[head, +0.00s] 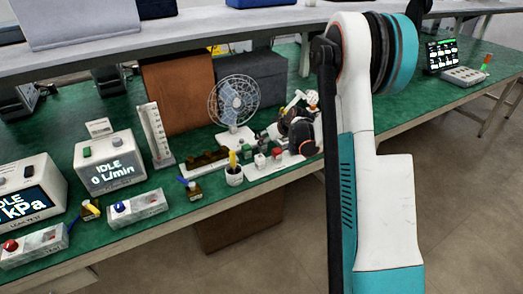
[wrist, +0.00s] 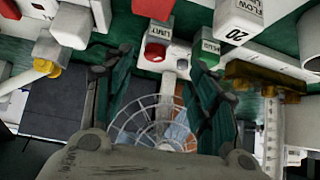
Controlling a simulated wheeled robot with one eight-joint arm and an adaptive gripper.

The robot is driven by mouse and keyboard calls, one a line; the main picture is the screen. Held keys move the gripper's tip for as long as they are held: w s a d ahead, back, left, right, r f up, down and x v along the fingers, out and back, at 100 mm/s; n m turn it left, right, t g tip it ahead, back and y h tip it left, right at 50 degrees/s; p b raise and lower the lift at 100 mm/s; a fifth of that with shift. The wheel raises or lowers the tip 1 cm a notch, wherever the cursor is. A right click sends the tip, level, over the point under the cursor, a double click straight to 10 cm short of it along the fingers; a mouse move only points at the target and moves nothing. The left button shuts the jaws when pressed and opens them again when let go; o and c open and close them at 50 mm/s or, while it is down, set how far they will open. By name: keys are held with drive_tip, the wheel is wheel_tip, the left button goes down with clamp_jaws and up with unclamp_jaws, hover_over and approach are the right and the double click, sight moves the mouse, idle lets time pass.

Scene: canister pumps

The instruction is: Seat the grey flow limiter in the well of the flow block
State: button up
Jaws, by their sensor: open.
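My gripper (wrist: 155,92) is open, with its two dark green fingers wide apart and nothing held between them. In the head view it is mostly hidden by its own dark wrist over the bench's middle. In the wrist view a white block with a red round part (wrist: 155,53) and a label that seems to read LIMIT lies beyond the fingertips. A green-topped block (wrist: 208,46) with a label stands beside it. In the head view a white plate (head: 258,172) bears small blocks and a red part (head: 277,153). I cannot surely tell the grey flow limiter or the flow block's well.
A wire fan (head: 234,100) stands behind the plate; it also shows in the wrist view (wrist: 145,122). A white cup (head: 234,179) holding something yellow stands left of the plate. A dark brown block (head: 205,159) lies further left. Labelled meters (head: 105,165) fill the bench's left.

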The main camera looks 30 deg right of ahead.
sight(262, 147)
drive_tip(key=shift+x, duration=1.2)
drive_tip(key=b+x, duration=0.2)
drive_tip(key=x, duration=0.1)
drive_tip(key=d+b+x, duration=0.1)
drive_tip(key=x, duration=0.1)
drive_tip(key=shift+w+f, duration=0.1)
drive_tip(key=c, duration=1.2)
